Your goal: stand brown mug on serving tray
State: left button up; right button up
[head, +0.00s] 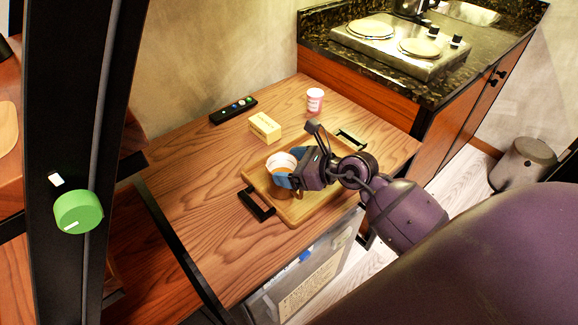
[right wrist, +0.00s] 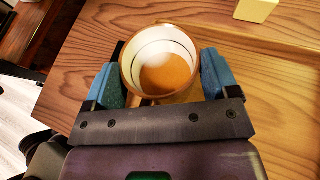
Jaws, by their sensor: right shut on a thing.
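The brown mug (head: 283,160) is upright in my right gripper, over the back left part of the serving tray. The right wrist view looks down into the mug (right wrist: 163,65), with a pale inner wall and an orange-brown bottom. My right gripper (head: 288,178) is shut on it, with one blue finger on each side. The serving tray (head: 303,212) is light wood with a raised rim and black handles at two ends. The arm hides part of it. I cannot tell whether the mug's base touches the tray. My left gripper is not in view.
A yellow box (head: 265,127), a black remote (head: 233,110) and a pink-and-white cup (head: 315,100) stand behind the tray on the wooden table (head: 190,185). The table's left part is clear. A counter with a hob (head: 400,45) adjoins at the back right.

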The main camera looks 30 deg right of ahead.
jog(key=shift+f, duration=0.1)
dwell(0.3)
jog(key=o, duration=1.4)
jog(key=shift+o, duration=0.2)
